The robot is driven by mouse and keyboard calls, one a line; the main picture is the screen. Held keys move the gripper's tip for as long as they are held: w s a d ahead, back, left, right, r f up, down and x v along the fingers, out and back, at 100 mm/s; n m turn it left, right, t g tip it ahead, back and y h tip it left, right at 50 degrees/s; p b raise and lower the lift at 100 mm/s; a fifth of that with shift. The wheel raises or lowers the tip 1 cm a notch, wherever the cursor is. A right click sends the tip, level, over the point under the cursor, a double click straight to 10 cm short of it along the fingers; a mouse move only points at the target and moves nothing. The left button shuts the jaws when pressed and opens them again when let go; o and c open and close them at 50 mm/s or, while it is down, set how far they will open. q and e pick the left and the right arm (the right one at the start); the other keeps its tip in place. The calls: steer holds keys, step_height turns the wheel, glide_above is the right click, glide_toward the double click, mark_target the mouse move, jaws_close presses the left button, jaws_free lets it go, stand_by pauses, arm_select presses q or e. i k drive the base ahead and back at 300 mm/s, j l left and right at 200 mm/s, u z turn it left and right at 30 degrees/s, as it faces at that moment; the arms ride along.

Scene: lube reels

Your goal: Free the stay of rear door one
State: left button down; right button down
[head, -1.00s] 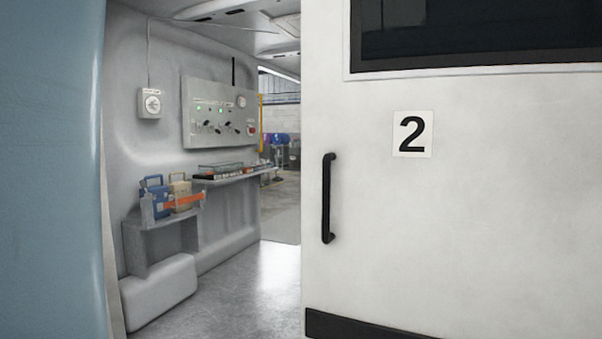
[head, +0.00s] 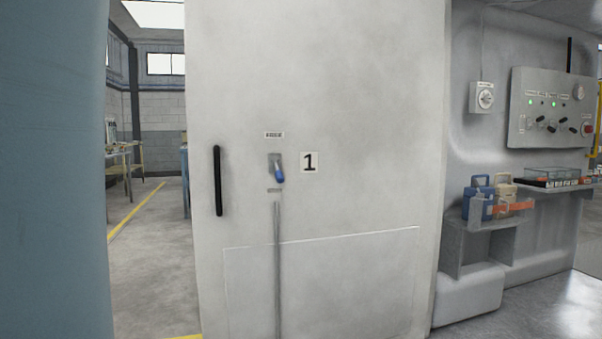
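Rear door one (head: 350,100) stands open in the middle of the head view, a pale panel with a "1" label (head: 310,162). A small latch with a blue grip (head: 279,175) sits left of the label, its grip pointing down. A thin grey vertical rod (head: 277,265) runs down the door below the latch. A black bar handle (head: 217,181) is near the door's left edge. I cannot tell which of these parts is the stay. Neither of my grippers is in view.
A blue-grey surface (head: 50,170) fills the left edge. Beyond it is a workshop floor with a yellow line (head: 135,210) and benches. At right, a shelf (head: 468,232) holds blue and beige containers below a control panel (head: 550,110).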

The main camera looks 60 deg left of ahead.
mark_target(280, 176)
steer(key=k+j+u, duration=0.1)
steer(key=j, duration=0.35)
steer(key=k+j, duration=0.25)
steer(key=j, duration=0.2)
steer(key=k+j+u, duration=0.15)
steer(key=j, duration=0.3)
steer(key=k+j, duration=0.1)
steer(key=j, duration=0.35)
steer(key=k+j+u, duration=0.15)
steer(key=j, duration=0.3)
steer(key=k+j, duration=0.1)
steer(key=j, duration=0.4)
steer(key=k+j+u, duration=0.15)
steer(key=j, duration=0.35)
